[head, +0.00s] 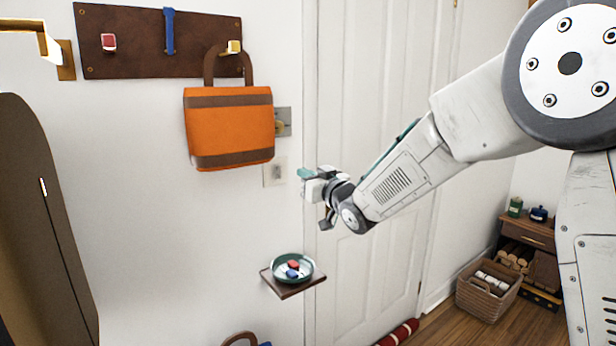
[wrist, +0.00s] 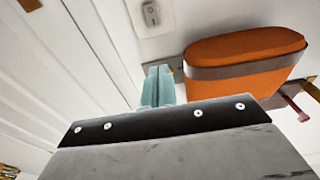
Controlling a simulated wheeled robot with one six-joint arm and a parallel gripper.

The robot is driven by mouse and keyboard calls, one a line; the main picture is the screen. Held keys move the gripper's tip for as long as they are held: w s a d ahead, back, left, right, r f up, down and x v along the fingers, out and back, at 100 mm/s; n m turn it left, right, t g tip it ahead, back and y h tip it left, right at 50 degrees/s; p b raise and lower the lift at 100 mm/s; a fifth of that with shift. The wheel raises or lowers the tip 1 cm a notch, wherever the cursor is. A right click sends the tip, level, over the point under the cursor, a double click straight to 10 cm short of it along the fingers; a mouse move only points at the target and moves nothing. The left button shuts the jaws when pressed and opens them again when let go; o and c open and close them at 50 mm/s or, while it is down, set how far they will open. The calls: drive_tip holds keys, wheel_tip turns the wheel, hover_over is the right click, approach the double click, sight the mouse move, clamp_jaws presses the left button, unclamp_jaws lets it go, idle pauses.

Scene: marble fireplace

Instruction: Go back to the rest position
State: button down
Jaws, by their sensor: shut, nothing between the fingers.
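My gripper (head: 306,174) is in front of the white wall beside the door, pointing left in the head view. In the wrist view its teal fingers (wrist: 158,86) are together with nothing between them. The orange bag (head: 229,127) with brown bands hangs by its handle from the yellow peg (head: 234,46), up and left of my gripper. The bag (wrist: 243,56) also shows at the upper right of the wrist view, apart from the fingers.
A small wall shelf (head: 287,291) below my gripper holds a green dish (head: 309,272) with red and blue items. The brown rack (head: 150,42) has a red peg and a blue strap. The white door (head: 372,90) stands behind my arm. A basket (head: 488,300) sits at the lower right.

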drive_tip(key=shift+s+d, duration=0.25)
drive_tip(key=shift+s, duration=0.2)
drive_tip(key=s+d+f+m+g+h, duration=0.2)
drive_tip(key=d+f+g+h, duration=0.3)
drive_tip(key=f, duration=0.6)
drive_tip(key=s+d+f+m+g+h, duration=0.1)
drive_tip(key=s+d+f+g+h, duration=0.1)
drive_tip(key=s+d+h, duration=0.4)
drive_tip(key=s+d+r+m+g, duration=0.1)
drive_tip(key=s+d, duration=0.3)
drive_tip(key=s, duration=0.9)
drive_tip(key=s+d+r+m+g, duration=0.1)
drive_tip(key=s+d+g, duration=0.3)
drive_tip(key=s, duration=0.9)
drive_tip(key=s+d+r+m+g, duration=0.1)
drive_tip(key=s+d, duration=0.3)
drive_tip(key=s, duration=1)
drive_tip(key=shift+d+r+m+g+y, duration=0.3)
drive_tip(key=shift+r+g, duration=0.4)
drive_tip(key=shift+g, duration=0.2)
